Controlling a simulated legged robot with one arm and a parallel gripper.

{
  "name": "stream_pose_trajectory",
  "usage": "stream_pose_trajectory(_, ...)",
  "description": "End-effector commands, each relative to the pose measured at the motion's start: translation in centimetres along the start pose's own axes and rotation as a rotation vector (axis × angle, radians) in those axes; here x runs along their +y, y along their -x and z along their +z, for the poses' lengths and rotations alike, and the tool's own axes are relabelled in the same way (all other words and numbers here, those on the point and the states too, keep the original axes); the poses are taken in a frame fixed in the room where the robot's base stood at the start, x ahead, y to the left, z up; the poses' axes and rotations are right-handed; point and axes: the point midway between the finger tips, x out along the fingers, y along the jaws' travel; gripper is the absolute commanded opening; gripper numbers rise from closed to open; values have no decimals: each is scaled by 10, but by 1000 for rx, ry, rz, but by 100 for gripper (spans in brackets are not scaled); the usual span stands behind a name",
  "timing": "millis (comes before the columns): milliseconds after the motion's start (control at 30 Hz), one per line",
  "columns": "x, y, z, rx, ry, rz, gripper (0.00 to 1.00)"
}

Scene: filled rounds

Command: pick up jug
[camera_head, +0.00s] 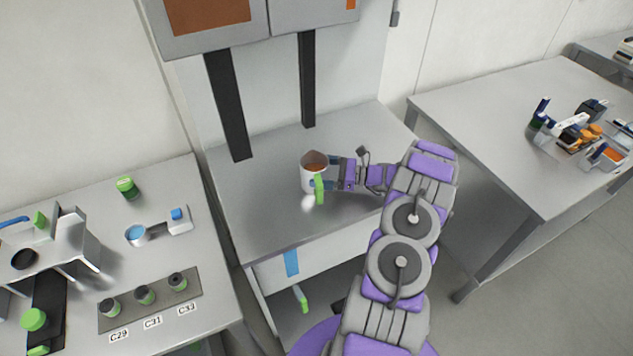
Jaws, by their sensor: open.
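The jug (309,181) is white with a green handle on its front right side and brown contents at its open top. It stands upright on the grey middle table (270,220). My gripper (330,173) is open at the jug's right side, with its blue-tipped fingers close to the jug and near the green handle. Whether the fingers touch the jug or handle I cannot tell. Part of the jug's right side is hidden by the gripper.
Two black posts (228,105) rise behind the jug. The left table (190,255) holds a green-lidded jar (127,188), a small scale-like device (160,228) and a labelled holder (150,299). The right table (480,130) carries several tools at its far side. The middle table's front is clear.

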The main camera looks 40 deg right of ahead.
Motion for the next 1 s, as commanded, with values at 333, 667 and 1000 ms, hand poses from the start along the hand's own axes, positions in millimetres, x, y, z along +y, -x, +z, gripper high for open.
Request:
stream_pose_trajectory(333, 0, -14, 0, 1, 0, 0, 100)
stream_pose_trajectory(667, 0, -14, 0, 1, -1, 0, 73)
stream_pose_trajectory(1000, 0, -14, 0, 0, -1, -1, 41)
